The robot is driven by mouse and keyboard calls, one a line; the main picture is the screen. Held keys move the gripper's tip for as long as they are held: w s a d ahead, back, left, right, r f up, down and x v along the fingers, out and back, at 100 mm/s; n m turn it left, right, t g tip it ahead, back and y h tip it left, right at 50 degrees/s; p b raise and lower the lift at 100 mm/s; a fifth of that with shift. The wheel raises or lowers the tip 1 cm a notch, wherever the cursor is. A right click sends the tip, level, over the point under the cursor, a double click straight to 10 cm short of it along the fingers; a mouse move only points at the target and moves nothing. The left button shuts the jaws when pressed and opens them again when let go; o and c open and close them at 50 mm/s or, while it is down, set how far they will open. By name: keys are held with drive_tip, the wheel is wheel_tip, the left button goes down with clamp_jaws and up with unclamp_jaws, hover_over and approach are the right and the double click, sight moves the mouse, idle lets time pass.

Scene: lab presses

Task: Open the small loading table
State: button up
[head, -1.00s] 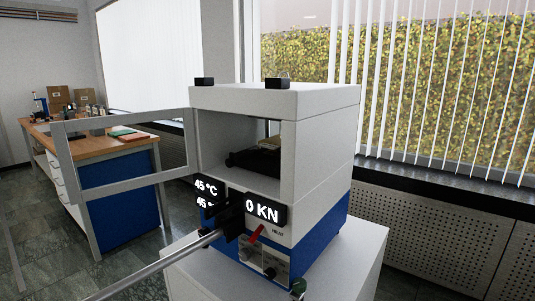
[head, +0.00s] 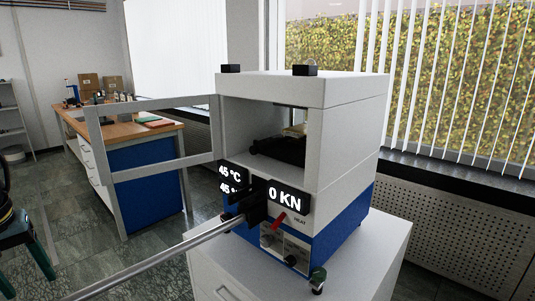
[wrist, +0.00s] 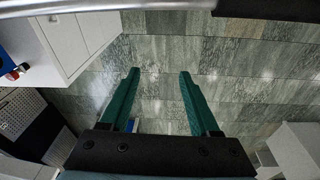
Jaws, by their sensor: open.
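The press (head: 345,130) is a white and blue box on a white cabinet, with its framed door (head: 215,130) swung open to the left. A dark loading table (head: 280,150) sits inside the chamber, with a small light-coloured piece at its back; its far side is hidden by the housing. My gripper (wrist: 159,74) has two teal fingers spread apart, empty, above bare floor. Its teal and black parts show at the left edge of the head view, well left of the press and apart from it.
A long grey bar (head: 165,258) sticks out from the press front toward the lower left. A wooden-topped bench (head: 160,130) stands behind left. The floor between is clear.

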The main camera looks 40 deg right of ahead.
drive_tip(key=w+d+n+h+b, duration=0.1)
drive_tip(key=d+n+h, duration=0.15)
drive_tip(key=d, duration=0.35)
drive_tip(key=w+d+n+h, duration=0.1)
drive_tip(key=d+n, duration=0.2)
drive_tip(key=d, duration=0.3)
drive_tip(key=n+h+b, duration=0.2)
drive_tip(key=n+h, duration=0.8)
drive_tip(key=n, duration=0.4)
approach(252, 150)
drive_tip(key=shift+y, duration=0.25)
drive_tip(key=p+x, duration=0.2)
drive_tip(key=x, duration=0.6)
drive_tip(key=shift+d+r+p, duration=0.1)
drive_tip(key=shift+d+p, duration=0.15)
drive_tip(key=shift+p, duration=0.05)
clamp_jaws()
drive_tip(key=shift+w, duration=0.1)
